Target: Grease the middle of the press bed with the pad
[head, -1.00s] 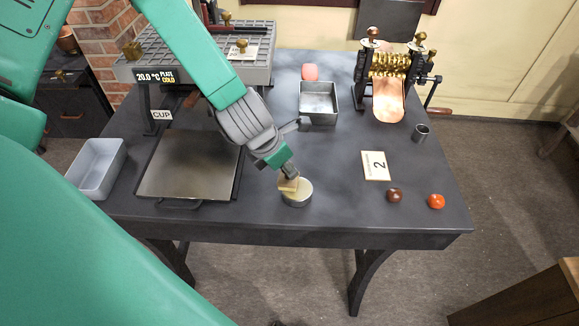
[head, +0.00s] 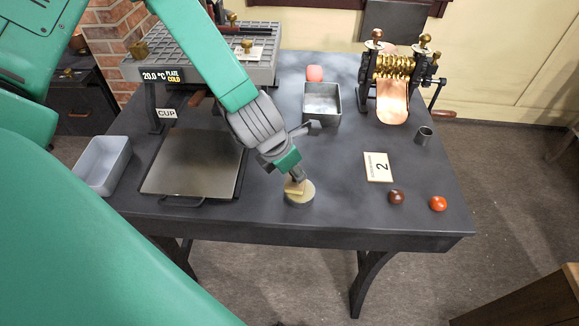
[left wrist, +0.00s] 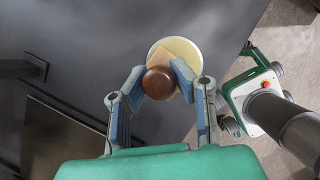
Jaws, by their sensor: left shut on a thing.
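My left gripper (head: 297,180) is shut on the pad (head: 294,188), a tan square with a round brown knob (left wrist: 159,83) on top. In the left wrist view the fingers (left wrist: 158,76) grip either side of this knob. The pad is over a round tin (head: 300,198) with a pale yellow top (left wrist: 184,48). I cannot tell whether the pad touches the yellow surface. A flat grey metal plate (head: 192,163), perhaps the press bed, lies left of the tin with its surface bare. My right gripper is not in view.
A grey gridded unit (head: 200,55) reading "20.0 °C plate cold" stands behind the plate. A pale tray (head: 103,165) is left.

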